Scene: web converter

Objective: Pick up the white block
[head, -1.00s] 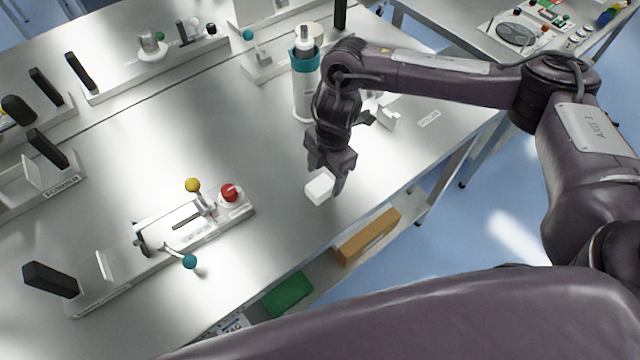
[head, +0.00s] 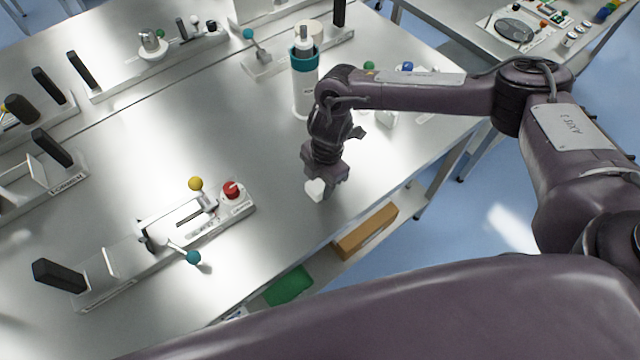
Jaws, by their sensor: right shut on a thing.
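The white block (head: 314,190) is small and shows in the head view near the front edge of the metal table. My right gripper (head: 322,187) points down at it and is shut on it. The fingers hide part of the block. I cannot tell whether the block touches the table top or hangs just above it. My left gripper is not in view.
A device with a yellow knob (head: 195,184), a red button (head: 232,190) and a teal knob (head: 194,257) stands left of the gripper. A white bottle with a teal band (head: 304,58) stands behind. An orange-brown box (head: 366,232) lies on the lower shelf.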

